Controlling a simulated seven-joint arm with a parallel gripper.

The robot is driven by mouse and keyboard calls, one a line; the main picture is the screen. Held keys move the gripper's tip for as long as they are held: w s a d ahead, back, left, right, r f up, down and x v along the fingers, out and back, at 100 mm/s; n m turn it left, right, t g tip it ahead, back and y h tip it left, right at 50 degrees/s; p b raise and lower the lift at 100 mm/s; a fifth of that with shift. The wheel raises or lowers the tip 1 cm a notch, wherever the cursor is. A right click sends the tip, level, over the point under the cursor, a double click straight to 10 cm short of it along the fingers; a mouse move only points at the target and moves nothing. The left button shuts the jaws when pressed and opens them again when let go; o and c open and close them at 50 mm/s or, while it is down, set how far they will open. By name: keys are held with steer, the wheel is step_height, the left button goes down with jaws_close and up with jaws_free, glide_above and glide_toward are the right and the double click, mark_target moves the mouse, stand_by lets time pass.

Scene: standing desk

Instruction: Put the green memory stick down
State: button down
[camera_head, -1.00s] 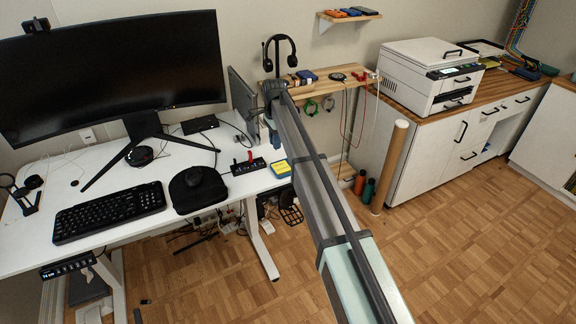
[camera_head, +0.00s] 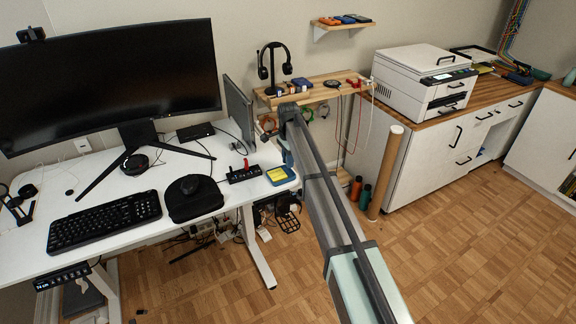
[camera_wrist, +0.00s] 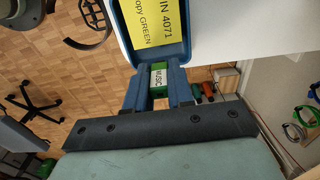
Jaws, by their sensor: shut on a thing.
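The green memory stick (camera_wrist: 158,76), lettered "MUSIC", shows in the wrist view between the blue-grey fingers of my gripper (camera_wrist: 159,92). The gripper is shut on it. Just beyond the fingertips is a blue-rimmed tray (camera_wrist: 186,48) with a yellow note (camera_wrist: 155,22) reading "IN 4071" and "opy GREEN", cut off by the frame edge. In the head view the tray (camera_head: 293,179) lies at the right front corner of the white desk, and my gripper (camera_head: 287,158) is beside its far right side, partly hidden by my arm. I cannot tell whether the stick touches the tray.
A black strip (camera_head: 240,175) with a red piece on it lies left of the tray. A mouse on a black pad (camera_head: 192,205), a keyboard (camera_head: 104,220) and a monitor (camera_head: 110,80) fill the desk's left. A wooden shelf (camera_head: 330,90) with a headset stand is behind my arm.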

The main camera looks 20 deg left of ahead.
steer(key=shift+f, duration=1.3)
steer(key=shift+s+f, duration=0.1)
steer(key=shift+f, duration=0.35)
steer(key=c, duration=1.4)
jaws_free()
steer(key=shift+f, duration=0.15)
steer(key=o, duration=0.4)
steer(key=shift+r, duration=0.2)
step_height(320, 180, up, 13)
steer(key=shift+f, duration=0.1)
